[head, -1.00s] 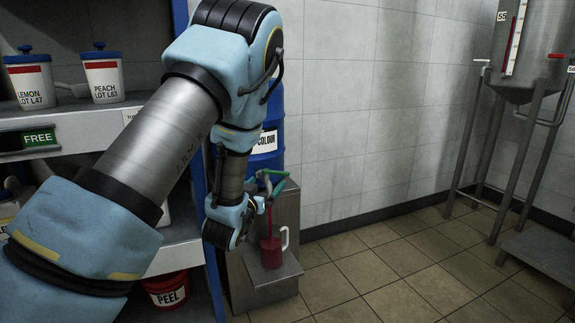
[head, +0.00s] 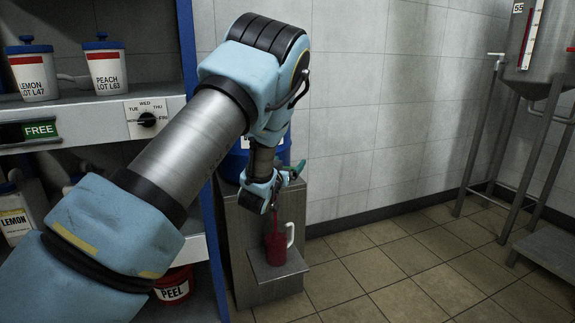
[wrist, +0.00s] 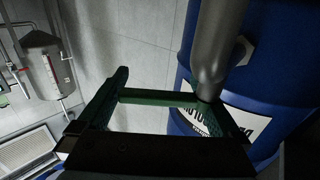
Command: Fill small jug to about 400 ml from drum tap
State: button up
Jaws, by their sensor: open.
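The small jug (head: 276,249), red in its body with a white handle, stands upright on the grey step below the drum tap in the head view. My gripper (head: 294,170) is at the tap, above the jug. In the wrist view its dark jaws (wrist: 160,88) are open, with a green bar, apparently the tap lever (wrist: 155,97), across between them. Contact cannot be told.
A grey stand (head: 255,270) carries the jug on its low step. Shelves with lidded lemon and peach tubs (head: 104,72) and a red peel bucket (head: 174,285) are at left. A steel vessel on legs (head: 540,60) stands at right. Tiled floor between is clear.

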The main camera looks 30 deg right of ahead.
grip_shut()
dwell(0.9)
